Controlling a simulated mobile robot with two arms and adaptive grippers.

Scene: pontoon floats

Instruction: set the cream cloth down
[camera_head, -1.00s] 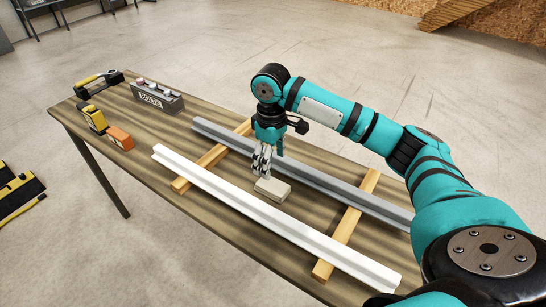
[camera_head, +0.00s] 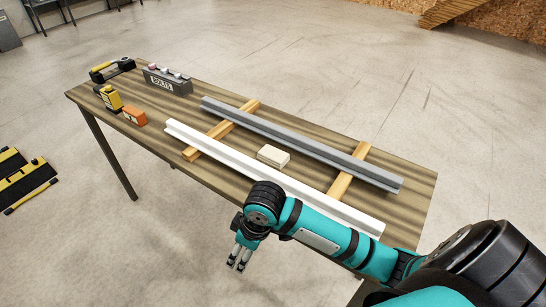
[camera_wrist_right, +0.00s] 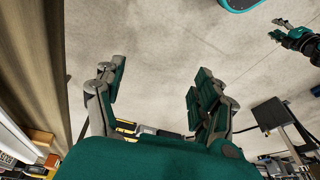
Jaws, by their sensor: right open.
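The cream cloth (camera_head: 273,156) is a small folded block. It lies on the wooden table (camera_head: 400,222) between the white rail (camera_head: 240,172) and the grey rail (camera_head: 300,140). My right gripper (camera_head: 238,262) is off the near long edge of the table, over the floor, with its fingers pointing down. It is apart from the cloth. In the right wrist view its fingers (camera_wrist_right: 155,95) are spread with nothing between them. My left gripper does not show in the head view. The right wrist view shows part of a teal arm at the upper right, too small to read.
Two wooden battens (camera_head: 349,172) lie under the rails. At the table's far left are a grey bolts box (camera_head: 167,82), an orange box (camera_head: 135,116), a yellow tool (camera_head: 111,98) and a black-and-yellow tool (camera_head: 112,69). Black-and-yellow items (camera_head: 25,182) lie on the floor at left.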

